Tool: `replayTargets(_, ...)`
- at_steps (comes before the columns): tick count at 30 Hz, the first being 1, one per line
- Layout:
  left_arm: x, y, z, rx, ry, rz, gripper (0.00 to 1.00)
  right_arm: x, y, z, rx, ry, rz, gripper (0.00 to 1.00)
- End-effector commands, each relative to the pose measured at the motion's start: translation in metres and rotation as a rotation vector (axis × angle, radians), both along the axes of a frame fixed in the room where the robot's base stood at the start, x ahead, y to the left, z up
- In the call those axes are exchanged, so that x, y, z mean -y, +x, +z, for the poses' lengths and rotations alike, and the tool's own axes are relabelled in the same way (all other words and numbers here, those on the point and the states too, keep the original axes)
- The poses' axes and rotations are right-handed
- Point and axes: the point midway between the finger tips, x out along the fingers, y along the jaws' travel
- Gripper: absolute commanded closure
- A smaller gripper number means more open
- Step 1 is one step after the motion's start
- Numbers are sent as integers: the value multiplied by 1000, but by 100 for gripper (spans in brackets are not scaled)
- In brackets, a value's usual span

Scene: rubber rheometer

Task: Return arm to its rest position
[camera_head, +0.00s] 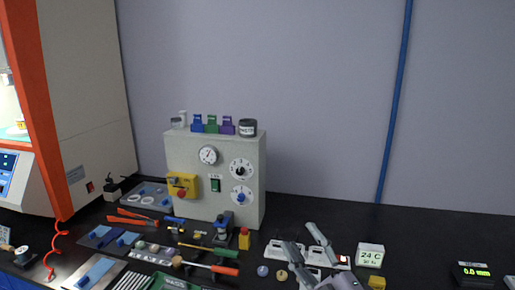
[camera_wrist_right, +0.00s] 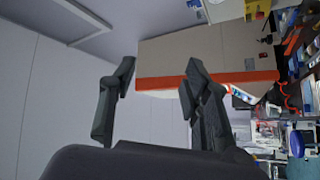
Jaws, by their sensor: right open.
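My right gripper (camera_head: 302,245) is at the lower right of the middle in the head view, above the black bench top. Its two dark fingers are spread apart with nothing between them. In the right wrist view the same gripper (camera_wrist_right: 158,78) shows both fingers apart, with grey wall and part of the large beige-and-orange machine (camera_wrist_right: 205,58) behind them. The machine (camera_head: 85,90) stands at the left in the head view. My left gripper is in neither view.
A grey control box (camera_head: 190,155) with dials stands at mid-bench, with small bottles on top. Hand tools and trays crowd the bench left of my gripper. White fixtures sit behind it, partly hidden. A black readout (camera_head: 473,273) sits farther right.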

Motion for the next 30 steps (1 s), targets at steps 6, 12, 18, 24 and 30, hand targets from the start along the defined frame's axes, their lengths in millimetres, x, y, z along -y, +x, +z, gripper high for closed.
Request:
replayTargets(6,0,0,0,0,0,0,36,79,-20,-112,-520,279,-327,56)
replayTargets(12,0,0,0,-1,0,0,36,114,-101,-223,-1030,413,-547,56)
replayTargets(18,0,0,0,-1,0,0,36,118,-186,-282,-1394,451,-651,56)
replayTargets(24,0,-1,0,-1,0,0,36,112,-262,-308,-1677,455,-702,56)
replayTargets(30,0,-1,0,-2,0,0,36,109,-264,-355,-1742,441,-713,56)
